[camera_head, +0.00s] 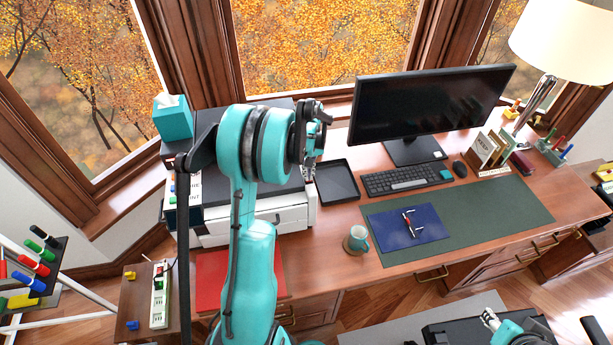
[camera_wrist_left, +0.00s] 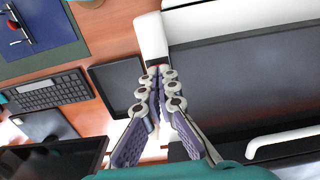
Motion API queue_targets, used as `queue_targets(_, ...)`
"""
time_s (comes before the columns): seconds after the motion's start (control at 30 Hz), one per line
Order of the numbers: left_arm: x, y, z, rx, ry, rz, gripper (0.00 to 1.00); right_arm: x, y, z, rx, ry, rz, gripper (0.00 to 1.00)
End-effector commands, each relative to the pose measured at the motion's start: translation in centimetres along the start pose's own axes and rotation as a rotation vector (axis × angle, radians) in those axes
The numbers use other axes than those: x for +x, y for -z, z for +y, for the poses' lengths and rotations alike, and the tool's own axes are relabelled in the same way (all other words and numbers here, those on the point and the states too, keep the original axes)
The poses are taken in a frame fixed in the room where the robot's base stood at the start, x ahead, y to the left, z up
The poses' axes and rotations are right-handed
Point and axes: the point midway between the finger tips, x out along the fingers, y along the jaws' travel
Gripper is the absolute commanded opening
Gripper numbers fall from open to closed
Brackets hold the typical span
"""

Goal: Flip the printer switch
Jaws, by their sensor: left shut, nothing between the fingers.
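The printer (camera_head: 262,222), white with a dark top, stands on the desk at the left, largely hidden behind my left arm. It fills the right of the left wrist view (camera_wrist_left: 178,28), with white edges around a dark panel. My left gripper (camera_head: 309,172) is above the printer's right side. In the left wrist view its fingertips (camera_wrist_left: 160,70) are together and empty, near the printer's white corner. I cannot make out the switch; the fingers may cover it. My right gripper (camera_head: 490,318) shows small at the bottom right, low and away from the desk.
A black tray (camera_head: 337,182) lies just right of the printer. A monitor (camera_head: 430,105), keyboard (camera_head: 406,179) and mug (camera_head: 356,240) stand further right. A teal tissue box (camera_head: 172,117) is at the printer's back left. A power strip (camera_head: 159,296) lies on a low cabinet.

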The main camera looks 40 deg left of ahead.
Motion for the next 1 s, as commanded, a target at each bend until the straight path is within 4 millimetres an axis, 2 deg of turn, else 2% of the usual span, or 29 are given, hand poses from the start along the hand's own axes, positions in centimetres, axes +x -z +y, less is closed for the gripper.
queue_targets(0.27,-0.6,0.0,0.0,0.000,0.000,0.000,0.00,-0.3,0.2,0.0,0.000,0.000,0.000,0.40)
queue_targets(1.0,-6.7,0.0,0.0,0.000,0.000,0.000,0.00,-3.2,2.3,0.0,0.000,0.000,0.000,0.40)
